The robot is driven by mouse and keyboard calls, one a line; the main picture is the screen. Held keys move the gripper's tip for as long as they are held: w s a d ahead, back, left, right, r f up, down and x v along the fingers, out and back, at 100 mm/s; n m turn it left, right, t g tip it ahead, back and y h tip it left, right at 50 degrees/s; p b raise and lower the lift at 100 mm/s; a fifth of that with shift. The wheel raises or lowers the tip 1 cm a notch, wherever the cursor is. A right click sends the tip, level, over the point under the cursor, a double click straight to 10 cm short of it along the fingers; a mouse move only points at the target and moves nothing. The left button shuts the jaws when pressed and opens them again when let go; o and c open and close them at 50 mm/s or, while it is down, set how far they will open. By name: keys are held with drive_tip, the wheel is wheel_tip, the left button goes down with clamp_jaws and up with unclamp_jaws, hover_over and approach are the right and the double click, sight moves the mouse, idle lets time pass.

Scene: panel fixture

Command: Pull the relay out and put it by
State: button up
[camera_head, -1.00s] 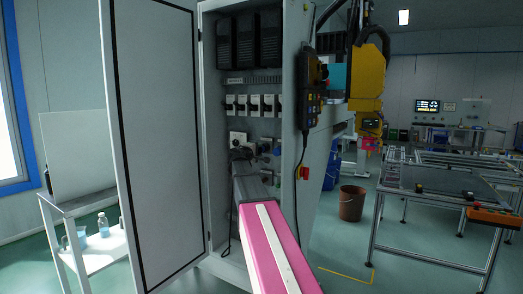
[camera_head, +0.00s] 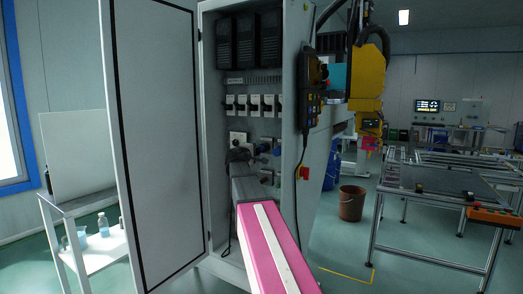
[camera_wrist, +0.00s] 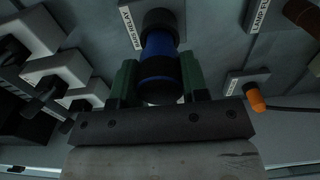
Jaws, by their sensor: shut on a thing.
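The relay (camera_wrist: 159,44) is a blue cylinder with a black collar and a black near end, seen in the wrist view at top centre. It stands at a panel spot with a white label ending in "RELAY" (camera_wrist: 130,27). My gripper (camera_wrist: 158,75) has two green fingers, one on each side of the relay, shut on it. I cannot tell whether the relay is still fully seated. In the head view my gripper (camera_head: 238,155) is inside the open cabinet, and the relay is too small and covered to make out.
An orange plug (camera_wrist: 254,97) with a cable sits to the right of my gripper. White switch blocks (camera_wrist: 62,72) stand at the left. The open cabinet door (camera_head: 155,150) bounds the left side. A pendant (camera_head: 312,90) hangs on the cabinet's right side. A white side table (camera_head: 95,215) stands left.

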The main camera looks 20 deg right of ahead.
drive_tip(key=shift+v, duration=1.2)
idle(0.5)
drive_tip(key=v, duration=0.4)
drive_tip(key=shift+s+a, duration=0.25)
drive_tip(key=shift+a, duration=0.05)
idle(0.4)
drive_tip(key=w+a+f+n+t+y, duration=0.1)
drive_tip(key=a+f+n+t+y, duration=0.2)
drive_tip(key=a+n+t+y, duration=0.4)
drive_tip(key=shift+w+a+n+y, duration=0.15)
drive_tip(key=shift+a+n+y, duration=1.55)
drive_tip(key=shift+a+y, duration=2.65)
drive_tip(key=shift+a+h, duration=0.7)
drive_tip(key=shift+h, duration=0.05)
